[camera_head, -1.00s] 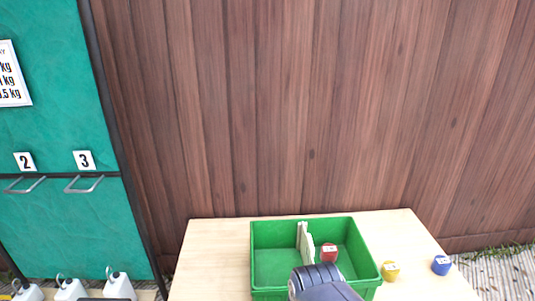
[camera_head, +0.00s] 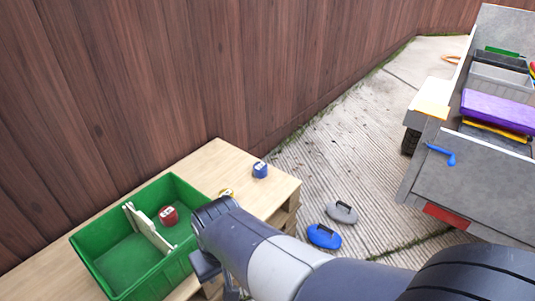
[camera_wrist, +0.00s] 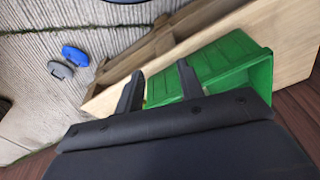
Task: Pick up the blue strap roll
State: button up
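The blue strap roll (camera_head: 260,170) stands upright on the wooden table (camera_head: 222,157) near its right end, with a pale label on top. I cannot make it out in the wrist view. A yellow roll (camera_head: 226,192) sits to its left, partly hidden by my arm. A red roll (camera_head: 169,216) lies in the right compartment of the green bin (camera_head: 100,236). My gripper (camera_wrist: 160,68) is open and empty, its two fingers apart in front of the green bin (camera_wrist: 215,65) in the wrist view. My arm mostly hides it in the head view.
A blue handled object (camera_head: 324,236) and a grey one (camera_head: 342,212) lie on the ribbed ground right of the table. A grey cart (camera_head: 470,180) with a purple case (camera_head: 497,110) stands at the right. A wooden fence (camera_head: 150,80) runs behind the table.

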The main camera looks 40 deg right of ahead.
aim_at(260, 169)
jog(key=z, duration=1.25)
jog(key=i+l+z, duration=0.1)
jog(key=i+l, duration=0.9)
jog(key=i, duration=0.1)
